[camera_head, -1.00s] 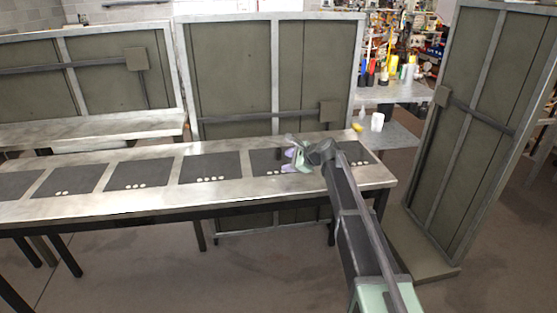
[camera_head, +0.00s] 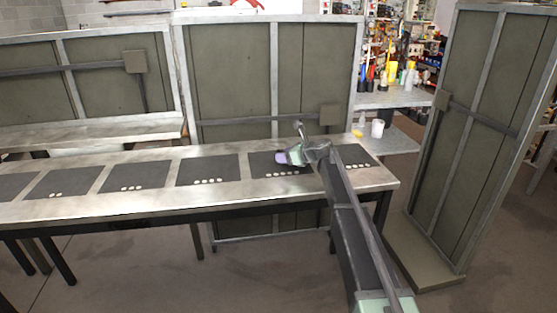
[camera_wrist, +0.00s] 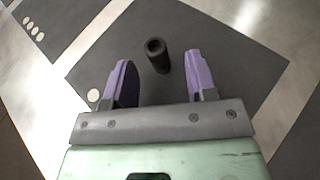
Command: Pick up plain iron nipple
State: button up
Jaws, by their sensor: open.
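The plain iron nipple (camera_wrist: 157,56) is a dark, short hollow tube. In the wrist view it stands on a dark mat (camera_wrist: 205,35), and its open end faces the camera. My gripper (camera_wrist: 159,72) has two purple fingers spread apart, with nothing held between them. The nipple lies between and just beyond the fingertips, nearer the middle of the gap, with no visible contact. In the head view my gripper (camera_head: 285,157) is over a dark mat towards the right end of the long metal table. The nipple cannot be made out there.
The long metal table (camera_head: 130,205) carries several dark mats with pale round marks, such as one mat (camera_head: 208,168) to the left. Tall framed panels (camera_head: 230,70) stand behind, and another panel (camera_head: 485,120) stands at the right. The nearby mats look clear.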

aim_at(279, 151)
jog(key=x, duration=0.3)
jog(key=shift+a+f+b, duration=0.15)
jog(key=shift+a+b, duration=0.1)
jog(key=shift+b, duration=0.15)
grip_shut()
notch_tip(279, 151, up, 21)
jog(key=p, duration=2)
jog(key=shift+f, duration=0.2)
